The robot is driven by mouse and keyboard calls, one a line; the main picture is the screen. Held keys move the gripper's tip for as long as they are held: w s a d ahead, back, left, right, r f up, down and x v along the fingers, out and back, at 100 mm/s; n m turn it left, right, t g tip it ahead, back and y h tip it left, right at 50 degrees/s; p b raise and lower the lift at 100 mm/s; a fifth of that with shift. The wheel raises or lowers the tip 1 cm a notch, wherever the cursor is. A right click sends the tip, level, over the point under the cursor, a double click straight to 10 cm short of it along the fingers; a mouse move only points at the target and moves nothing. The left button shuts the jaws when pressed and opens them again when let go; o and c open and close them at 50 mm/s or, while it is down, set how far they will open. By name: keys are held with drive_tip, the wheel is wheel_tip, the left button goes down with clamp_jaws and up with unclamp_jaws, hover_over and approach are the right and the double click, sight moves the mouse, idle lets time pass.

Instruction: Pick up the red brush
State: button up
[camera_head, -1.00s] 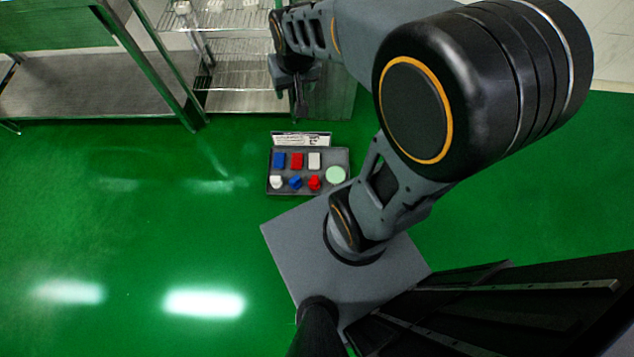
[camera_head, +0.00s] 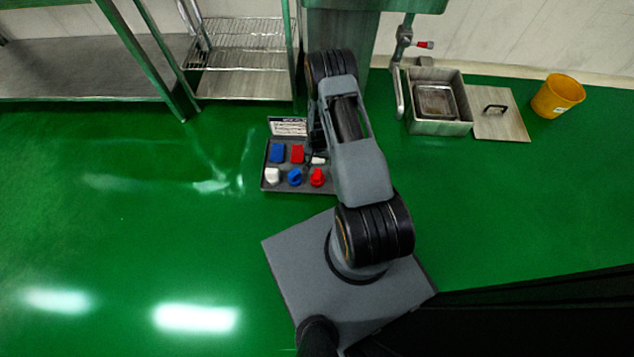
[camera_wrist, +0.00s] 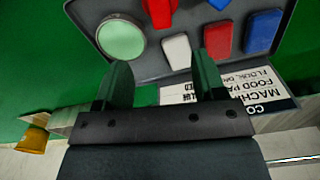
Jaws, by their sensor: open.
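Two red items lie on a dark grey tray (camera_head: 284,166) on the floor: a flat oblong one (camera_head: 297,153) in the back row and a rounder one (camera_head: 317,177) in the front row. I cannot tell for certain which is the brush. In the wrist view the oblong red item (camera_wrist: 217,40) is just beyond the right fingertip, and the rounder one (camera_wrist: 160,11) is cut by the top edge. My gripper (camera_wrist: 163,75) is open and empty, its fingers pointing at the tray, with a white oblong item (camera_wrist: 176,51) ahead between them. In the head view my arm hides the gripper.
A blue oblong item (camera_head: 277,152), a white item (camera_head: 273,175) and a blue item (camera_head: 295,177) share the tray. A pale green disc (camera_wrist: 121,40) shows too. A label card (camera_head: 288,126) stands behind. A metal rack (camera_head: 245,85), sink box (camera_head: 438,122) and yellow bucket (camera_head: 557,95) surround it.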

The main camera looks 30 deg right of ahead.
drive_tip(key=b, duration=0.3)
hover_over(317, 173)
drive_tip(key=f, duration=0.8)
drive_tip(key=shift+s+d+f, duration=0.15)
drive_tip(key=shift+s, duration=0.05)
drive_tip(key=shift+w+f+b, duration=0.1)
drive_tip(key=shift+f+b, duration=1.3)
drive_tip(key=shift+f, duration=1.4)
drive_tip(key=shift+c, duration=0.3)
drive_tip(key=c, duration=1)
drive_tip(key=shift+r, duration=0.15)
